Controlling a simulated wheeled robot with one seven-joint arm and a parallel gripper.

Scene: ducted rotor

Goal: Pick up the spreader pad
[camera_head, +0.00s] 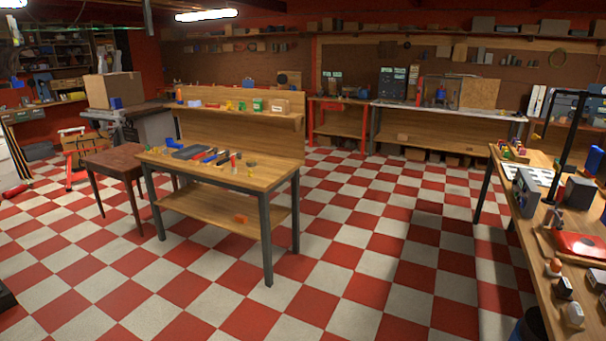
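I cannot pick out the spreader pad for certain; the small items are too far off to name surely. A wooden workbench (262,178) with dark metal legs stands near the middle, with several small tools and parts on its top. My gripper is not in view.
A brown wooden table (112,160) stands left of the workbench. A long bench (535,190) with electronics and a red item (582,244) runs along the right. The red and white checkered floor (375,235) is clear between them.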

